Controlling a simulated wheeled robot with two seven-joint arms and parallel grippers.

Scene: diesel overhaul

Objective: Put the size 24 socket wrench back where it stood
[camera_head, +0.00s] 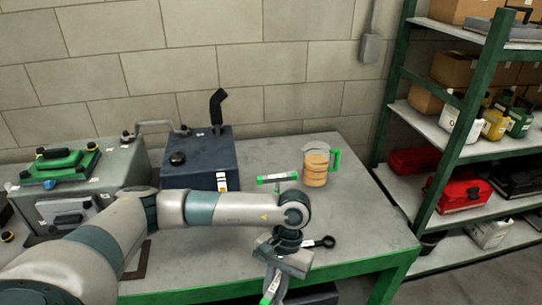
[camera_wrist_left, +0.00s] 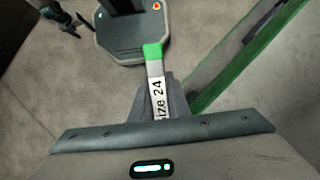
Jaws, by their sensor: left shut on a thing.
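My left gripper (camera_head: 272,280) is at the front edge of the workbench in the head view, at the end of the arm that reaches across the bench. It is shut on the size 24 socket wrench (camera_wrist_left: 154,70), whose green end and white label reading "ize 24" show in the left wrist view between the fingers (camera_wrist_left: 157,98). In the head view only a green and white part of the wrench (camera_head: 270,290) shows; the rest is hidden. In the wrist view the wrench is over the floor, beside the green bench edge.
On the bench (camera_head: 365,225) are a green-ended tool with a white label (camera_head: 276,178), a measuring jug (camera_head: 315,170) of orange liquid, a dark ring-ended tool (camera_head: 325,242) and a dark blue box (camera_head: 200,160). Shelving (camera_head: 440,180) stands right. The bench's right part is clear.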

